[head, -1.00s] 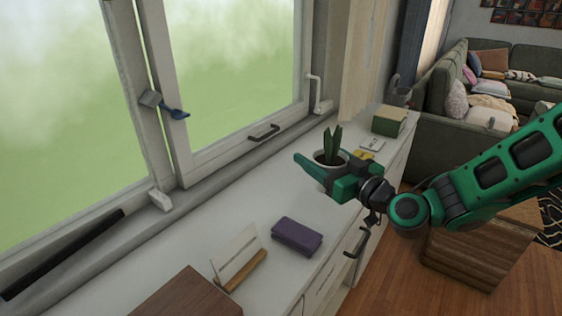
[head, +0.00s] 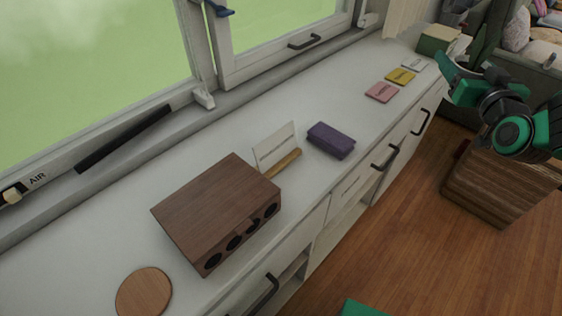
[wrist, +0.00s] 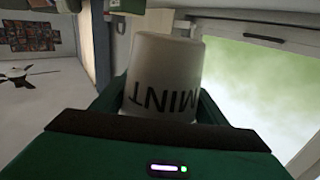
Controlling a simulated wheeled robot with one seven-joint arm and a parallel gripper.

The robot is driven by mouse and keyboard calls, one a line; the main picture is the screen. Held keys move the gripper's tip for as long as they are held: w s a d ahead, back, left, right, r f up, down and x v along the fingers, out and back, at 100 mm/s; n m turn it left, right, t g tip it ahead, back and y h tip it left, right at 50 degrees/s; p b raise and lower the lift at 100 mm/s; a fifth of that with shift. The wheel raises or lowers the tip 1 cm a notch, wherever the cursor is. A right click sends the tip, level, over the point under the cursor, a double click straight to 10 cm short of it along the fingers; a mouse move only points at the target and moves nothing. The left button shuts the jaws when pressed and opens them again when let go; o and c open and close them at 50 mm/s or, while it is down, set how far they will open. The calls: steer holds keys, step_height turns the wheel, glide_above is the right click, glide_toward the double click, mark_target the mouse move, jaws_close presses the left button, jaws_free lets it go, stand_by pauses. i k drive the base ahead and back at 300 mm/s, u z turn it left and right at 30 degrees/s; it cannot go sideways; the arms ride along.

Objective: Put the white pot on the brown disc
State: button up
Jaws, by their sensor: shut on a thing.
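The white pot (wrist: 165,70), with dark "MINT" lettering, is between my gripper's fingers in the wrist view. In the head view my gripper (head: 462,78) is at the upper right, shut on the pot. Green leaves (head: 485,45) stand up out of the pot there, and most of the pot is hidden by the gripper. The pot is held clear of the counter, near its far right end. The brown disc (head: 144,293) lies flat and bare on the white counter at the lower left, far from my gripper.
A brown wooden box (head: 215,210) with round dark openings stands beside the disc. Beyond it are a card in a wooden holder (head: 277,150), a purple case (head: 331,140) and coloured notes (head: 382,92). A window runs along the counter's back. A wooden crate (head: 490,185) stands on the floor.

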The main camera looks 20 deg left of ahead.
mark_target(142, 293)
steer(key=u, duration=0.45)
steer(key=k, duration=0.75)
steer(key=u, duration=0.95)
steer(key=k, duration=0.65)
steer(key=u, duration=0.35)
